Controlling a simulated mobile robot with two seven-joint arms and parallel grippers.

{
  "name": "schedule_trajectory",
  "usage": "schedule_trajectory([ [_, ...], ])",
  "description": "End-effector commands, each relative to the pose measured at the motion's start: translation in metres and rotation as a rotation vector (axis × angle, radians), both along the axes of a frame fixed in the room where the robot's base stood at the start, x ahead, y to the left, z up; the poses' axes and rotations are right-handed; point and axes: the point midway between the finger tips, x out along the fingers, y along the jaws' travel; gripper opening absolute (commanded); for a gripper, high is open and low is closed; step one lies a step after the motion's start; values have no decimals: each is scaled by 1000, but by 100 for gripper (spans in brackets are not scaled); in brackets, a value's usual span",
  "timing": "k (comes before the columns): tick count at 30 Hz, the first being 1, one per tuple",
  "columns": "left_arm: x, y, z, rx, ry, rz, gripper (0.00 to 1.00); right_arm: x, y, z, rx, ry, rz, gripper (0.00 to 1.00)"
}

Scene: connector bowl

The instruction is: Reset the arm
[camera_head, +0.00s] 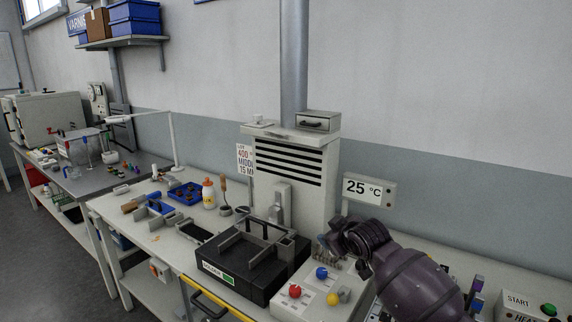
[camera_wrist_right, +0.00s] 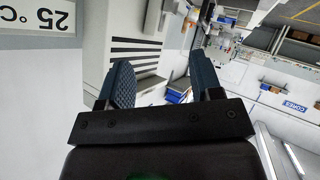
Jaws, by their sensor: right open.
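My right arm (camera_head: 418,282), dark purple, comes in from the lower right in the head view. It is bent, with its wrist end raised over the bench near the control box with coloured knobs. In the right wrist view my right gripper (camera_wrist_right: 163,80) has its two blue-grey fingers well apart. Nothing is between them; beyond them are the white louvred cabinet (camera_wrist_right: 98,45) and the distant room. The fingers are hard to make out in the head view. My left gripper is not in view.
A control box with red (camera_head: 295,290), blue (camera_head: 321,272) and yellow knobs stands below the wrist. A black machine (camera_head: 235,272) is left of it. The louvred cabinet (camera_head: 300,185) and 25 °C sign (camera_head: 369,190) are behind. A START panel (camera_head: 528,305) is right. Air above the bench is free.

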Motion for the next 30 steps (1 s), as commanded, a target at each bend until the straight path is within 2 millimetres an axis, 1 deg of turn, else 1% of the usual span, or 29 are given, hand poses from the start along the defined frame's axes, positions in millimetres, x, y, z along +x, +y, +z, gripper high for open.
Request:
schedule_trajectory([
  [1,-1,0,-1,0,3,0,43,-12,-1,-9,45,-33,-9,59],
  [4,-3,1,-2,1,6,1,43,-34,-6,-20,127,-99,-31,59],
  [8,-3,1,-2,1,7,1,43,-65,-17,-37,213,-163,-65,59],
  [16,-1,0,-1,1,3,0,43,-139,-52,-77,325,-237,-159,59],
  [20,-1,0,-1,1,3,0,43,-177,-71,-98,345,-244,-211,59],
  [26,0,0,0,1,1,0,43,-238,-101,-135,343,-210,-299,59],
  [29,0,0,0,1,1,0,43,-272,-115,-157,332,-167,-350,59],
  [30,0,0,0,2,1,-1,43,-287,-121,-167,328,-145,-372,59],
])
